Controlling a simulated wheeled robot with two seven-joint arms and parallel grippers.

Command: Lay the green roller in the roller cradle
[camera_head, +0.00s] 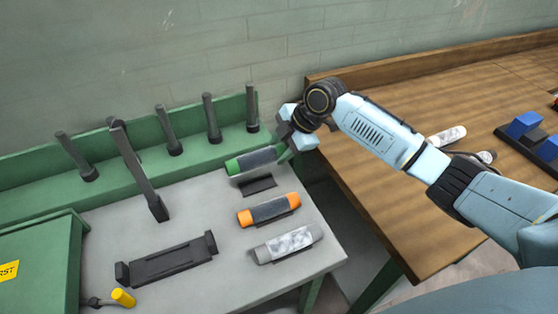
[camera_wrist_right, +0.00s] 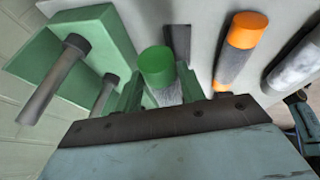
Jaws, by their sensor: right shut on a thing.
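The green roller (camera_head: 252,161) has green ends and a dark grey middle. My right gripper (camera_head: 284,152) is shut on it near its right end and holds it roughly level, seemingly just above a small dark rest (camera_head: 258,185). In the right wrist view the green roller (camera_wrist_right: 157,66) stands between the fingers of my right gripper (camera_wrist_right: 160,92). The roller cradle (camera_head: 170,262), a long dark tray with raised ends, is empty at the front left of the grey table. My left gripper is not in view.
An orange-ended roller (camera_head: 268,210) and a grey-white roller (camera_head: 287,244) lie on the grey table (camera_head: 210,215). Several dark pegs (camera_head: 211,118) stand along the green rail behind. A dark slanted bar (camera_head: 138,168) rises left of centre. A yellow-ended handle (camera_head: 122,297) lies at the front.

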